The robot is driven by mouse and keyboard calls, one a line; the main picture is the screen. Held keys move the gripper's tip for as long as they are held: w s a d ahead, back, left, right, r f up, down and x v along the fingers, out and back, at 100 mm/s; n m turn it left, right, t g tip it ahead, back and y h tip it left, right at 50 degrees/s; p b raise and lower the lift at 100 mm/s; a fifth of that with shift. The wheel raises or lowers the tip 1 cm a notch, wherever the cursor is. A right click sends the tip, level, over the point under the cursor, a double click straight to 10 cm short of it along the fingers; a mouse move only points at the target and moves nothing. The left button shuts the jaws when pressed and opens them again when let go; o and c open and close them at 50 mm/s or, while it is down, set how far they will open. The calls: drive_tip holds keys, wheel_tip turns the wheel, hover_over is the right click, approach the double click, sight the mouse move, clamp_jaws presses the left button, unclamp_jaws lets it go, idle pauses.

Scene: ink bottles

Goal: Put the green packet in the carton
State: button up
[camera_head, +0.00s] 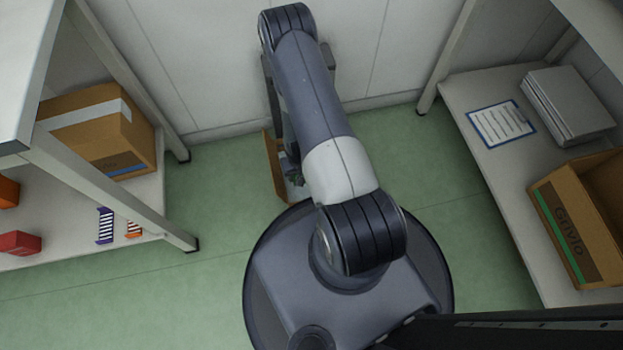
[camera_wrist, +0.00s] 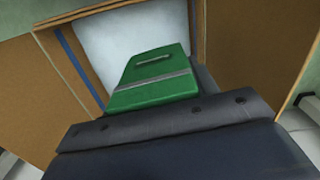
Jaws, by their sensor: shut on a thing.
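The green packet (camera_wrist: 152,75), with a grey band across it, is in the wrist view. My gripper (camera_wrist: 175,112) is shut on it, and the packet sticks out beyond the dark jaw. Behind the packet is an open brown carton (camera_wrist: 245,60) with a pale surface inside; the packet appears in front of or over its opening. I cannot tell how deep it is. In the head view, a small part of the brown carton (camera_head: 273,168) shows left of my arm, low near the floor. My arm hides most of it and my gripper's jaws there.
The left shelf holds a taped box (camera_head: 105,130), a red block (camera_head: 16,243) and small striped items (camera_head: 106,226). The right shelf holds a clipboard (camera_head: 501,124), a grey stack (camera_head: 567,105) and another open carton (camera_head: 565,235).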

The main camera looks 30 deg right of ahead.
drive_tip(key=shift+m, duration=0.5)
drive_tip(key=f, duration=0.1)
drive_tip(key=w+d+f, duration=0.1)
drive_tip(key=d+f, duration=0.1)
drive_tip(key=shift+w+f+b, duration=0.3)
drive_tip(key=shift+f+b, duration=0.05)
drive_tip(key=shift+f, duration=0.05)
drive_tip(key=b, duration=0.2)
hover_over(305, 188)
wheel_tip(305, 188, down, 6)
drive_tip(key=shift+f+b, duration=1.05)
drive_tip(key=shift+f, duration=1.2)
drive_tip(key=shift+f+b, duration=0.2)
drive_tip(key=shift+b, duration=0.1)
drive_tip(key=o, duration=1)
drive_tip(key=shift+r, duration=0.1)
drive_tip(key=shift+r, duration=0.1)
